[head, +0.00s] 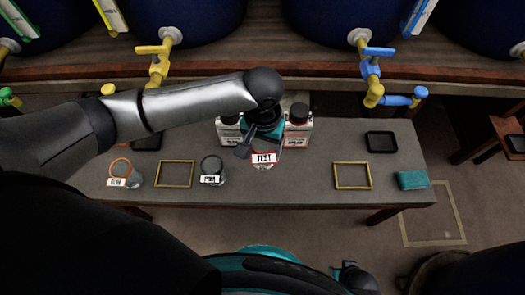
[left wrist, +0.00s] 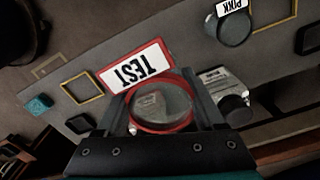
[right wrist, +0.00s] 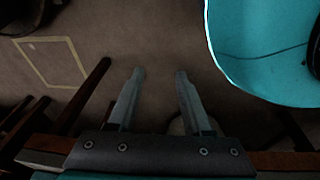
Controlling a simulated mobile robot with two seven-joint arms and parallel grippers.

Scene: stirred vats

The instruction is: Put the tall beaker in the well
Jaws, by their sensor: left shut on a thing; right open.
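A clear beaker with a red rim and a white TEST label (head: 264,158) is over the middle of the grey table. My left gripper (head: 262,140) is shut on it; the left wrist view shows the fingers on both sides of the beaker (left wrist: 162,103). The arm hides part of it, and I cannot tell how far its base is from the table. No thing is marked as a well; a black square tray (head: 381,142) and a yellow frame (head: 336,176) lie on the right of the table. My right gripper (right wrist: 160,74) is open and empty over the floor.
An orange-rimmed vessel (head: 122,170), another yellow frame (head: 175,187) and a dark-rimmed labelled vessel (head: 212,168) stand left. A white bottle (head: 298,130) stands behind the beaker. A teal block (head: 412,180) lies at the right end. Blue vats with taps (head: 372,75) overhang the back.

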